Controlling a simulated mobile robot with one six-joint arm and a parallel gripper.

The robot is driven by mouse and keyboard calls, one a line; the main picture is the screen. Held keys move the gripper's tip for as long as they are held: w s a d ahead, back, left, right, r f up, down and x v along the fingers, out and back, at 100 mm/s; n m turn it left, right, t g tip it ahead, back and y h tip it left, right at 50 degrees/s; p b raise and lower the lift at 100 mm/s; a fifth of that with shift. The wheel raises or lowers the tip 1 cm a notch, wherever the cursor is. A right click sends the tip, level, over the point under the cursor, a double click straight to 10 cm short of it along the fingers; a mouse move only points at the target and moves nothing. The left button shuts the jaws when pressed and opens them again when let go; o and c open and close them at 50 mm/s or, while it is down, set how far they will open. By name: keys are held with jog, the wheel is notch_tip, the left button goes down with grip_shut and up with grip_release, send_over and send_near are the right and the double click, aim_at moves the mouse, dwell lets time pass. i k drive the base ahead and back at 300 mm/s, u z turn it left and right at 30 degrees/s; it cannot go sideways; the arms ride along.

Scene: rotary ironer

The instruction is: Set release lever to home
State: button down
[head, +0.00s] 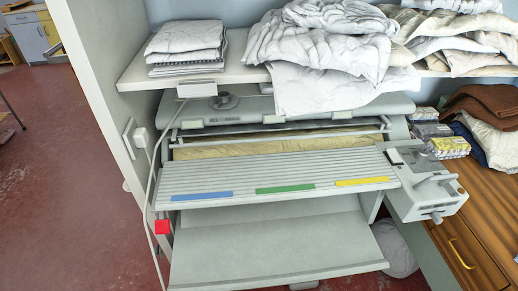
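The rotary ironer stands under a shelf, with a slatted grey feed board (270,172) across its front. At its right end is a grey control box (408,201). A grey lever-like bar (436,179) lies across the top of the box, tilted slightly. It may be the release lever, but no label is legible. A small dark switch (395,156) sits at the box's back left, and a small knob (437,218) sticks out at its front. My gripper is not in view.
White folded linen (186,42) and heaped bedding (325,45) lie on the shelf (240,74) above. A wooden cabinet (480,225) stands close at right, with small boxes on top. A cord with a red piece (162,227) hangs at left. Red floor (55,190) is open at left.

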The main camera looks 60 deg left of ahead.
aim_at(162, 226)
jog(key=u, duration=5.7)
jog(key=i, duration=0.1)
jog(key=z, duration=2.95)
jog(key=k, duration=0.35)
jog(key=u, duration=0.25)
jog(key=i, duration=0.55)
jog(key=u, duration=0.2)
jog(key=k, duration=0.55)
jog(key=z, duration=0.15)
